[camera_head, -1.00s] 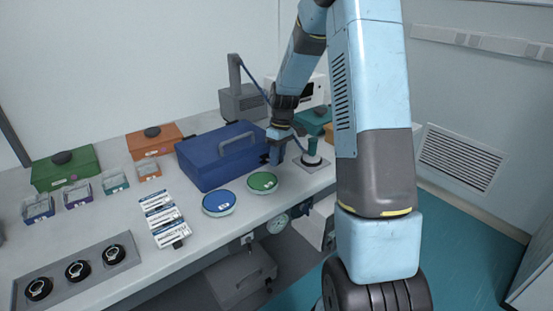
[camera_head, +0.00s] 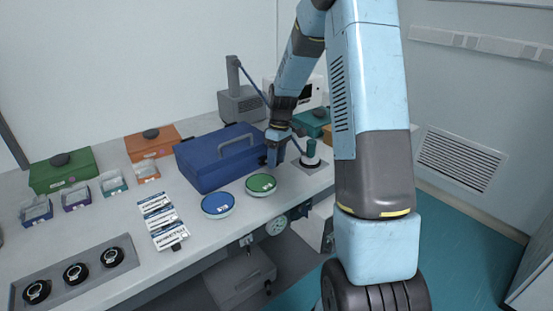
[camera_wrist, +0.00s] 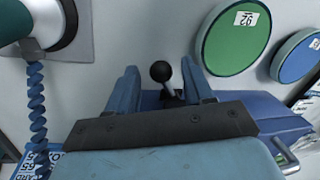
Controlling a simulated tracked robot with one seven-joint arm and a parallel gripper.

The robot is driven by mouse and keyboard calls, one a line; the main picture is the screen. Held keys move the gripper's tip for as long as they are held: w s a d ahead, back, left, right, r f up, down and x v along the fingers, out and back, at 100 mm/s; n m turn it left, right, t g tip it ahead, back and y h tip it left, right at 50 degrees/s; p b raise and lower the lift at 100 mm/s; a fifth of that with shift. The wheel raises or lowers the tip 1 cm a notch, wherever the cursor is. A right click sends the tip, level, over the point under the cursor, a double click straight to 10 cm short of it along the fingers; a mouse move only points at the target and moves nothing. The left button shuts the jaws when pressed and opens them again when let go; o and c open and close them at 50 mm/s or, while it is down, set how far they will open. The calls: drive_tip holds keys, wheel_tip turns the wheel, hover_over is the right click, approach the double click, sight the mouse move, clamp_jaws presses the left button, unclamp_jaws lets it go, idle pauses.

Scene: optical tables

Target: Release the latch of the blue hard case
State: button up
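The blue hard case (camera_head: 207,167) stands shut on the bench, its grey handle (camera_head: 238,146) on top. It also shows in the wrist view (camera_wrist: 265,112), mostly behind my gripper. The latch's lever with a black ball knob (camera_wrist: 161,71) sticks out from the case's side in the wrist view. My gripper (camera_head: 271,161) is at the right end of the case in the head view. In the wrist view my gripper (camera_wrist: 158,68) is open, with one finger on each side of the knob. Gaps show between the knob and both fingers.
A green round dish (camera_head: 261,184) and a blue one (camera_head: 217,204) lie before the case. A teal handpiece on a stand (camera_head: 310,152), with a coiled cord (camera_wrist: 37,105), is right of my gripper. A grey box with a post (camera_head: 240,103) stands behind.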

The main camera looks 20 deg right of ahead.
drive_tip(key=shift+r, duration=0.1)
wheel_tip(320, 180, up, 13)
drive_tip(key=w+d, duration=0.1)
drive_tip(key=d, duration=0.1)
drive_tip(key=shift+w, duration=0.4)
drive_tip(key=shift+s+r, duration=0.1)
drive_tip(key=shift+r, duration=0.1)
drive_tip(key=s+a+r+m+t+h, duration=0.15)
drive_tip(key=s+r, duration=0.25)
drive_tip(key=s, duration=0.4)
drive_tip(key=s+a+r+m+t, duration=0.2)
drive_tip(key=s+r, duration=0.3)
drive_tip(key=s, duration=0.3)
drive_tip(key=s+a+r+m+t, duration=0.2)
drive_tip(key=s+r, duration=0.2)
drive_tip(key=s, duration=0.4)
drive_tip(key=s+f+m+t, duration=0.1)
drive_tip(key=s+m, duration=0.1)
drive_tip(key=s, duration=0.6)
drive_tip(key=shift+s+a+m, duration=0.15)
drive_tip(key=shift+s+m, duration=0.2)
drive_tip(key=shift+s, duration=0.05)
drive_tip(key=shift+t, duration=0.25)
